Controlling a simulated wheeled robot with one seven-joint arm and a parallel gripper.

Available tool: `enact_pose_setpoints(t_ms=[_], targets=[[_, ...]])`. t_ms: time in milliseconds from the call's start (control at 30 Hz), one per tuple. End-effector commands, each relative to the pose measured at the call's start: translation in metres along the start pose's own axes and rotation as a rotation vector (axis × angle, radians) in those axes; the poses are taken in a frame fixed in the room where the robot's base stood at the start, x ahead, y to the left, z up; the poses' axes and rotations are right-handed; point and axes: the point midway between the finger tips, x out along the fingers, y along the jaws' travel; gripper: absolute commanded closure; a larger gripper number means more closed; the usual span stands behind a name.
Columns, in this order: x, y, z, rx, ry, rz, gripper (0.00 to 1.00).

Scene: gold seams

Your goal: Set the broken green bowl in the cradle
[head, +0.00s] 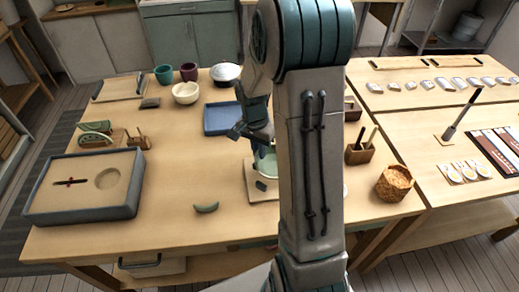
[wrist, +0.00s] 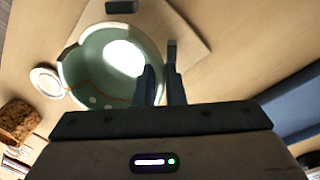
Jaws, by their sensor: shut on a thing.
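The broken green bowl (head: 268,165) sits over a pale square board (head: 252,168), partly hidden behind my arm in the head view. In the wrist view the bowl (wrist: 85,70) shows its open inside, with a thin tan seam line. My gripper (wrist: 162,75) is shut on the bowl's rim, one finger inside and one outside; it also shows in the head view (head: 251,133). I cannot tell whether the bowl touches the board. A grey-edged tray (head: 40,200) at the left has a sandy bed with a round hollow (head: 107,179), which looks like the cradle.
A curved green shard (head: 206,208) lies on the front table. A small dark block (head: 261,186) rests on the board. A blue tray (head: 222,118), a cream bowl (head: 186,93) and cups stand behind. A woven basket (head: 395,183) is at right. Table between shard and sandy tray is clear.

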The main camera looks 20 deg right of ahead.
Motion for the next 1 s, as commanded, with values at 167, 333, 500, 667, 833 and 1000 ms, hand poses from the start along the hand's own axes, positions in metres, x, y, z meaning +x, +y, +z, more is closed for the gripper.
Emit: enact_pose_setpoints(t_ms=[167, 333, 500, 667, 833, 1000], targets=[[-0.001, 0.0, 0.0, 0.001, 0.0, 0.0, 1.0], [0.0, 0.0, 0.0, 0.001, 0.0, 0.0, 1.0], [0.004, 0.0, 0.0, 0.001, 0.0, 0.0, 1.0], [0.008, -0.001, 0.0, 0.001, 0.0, 0.0, 1.0], [0.013, -0.001, -0.001, 0.002, 0.0, 0.0, 1.0], [0.013, -0.001, -0.001, 0.002, 0.0, 0.0, 1.0]])
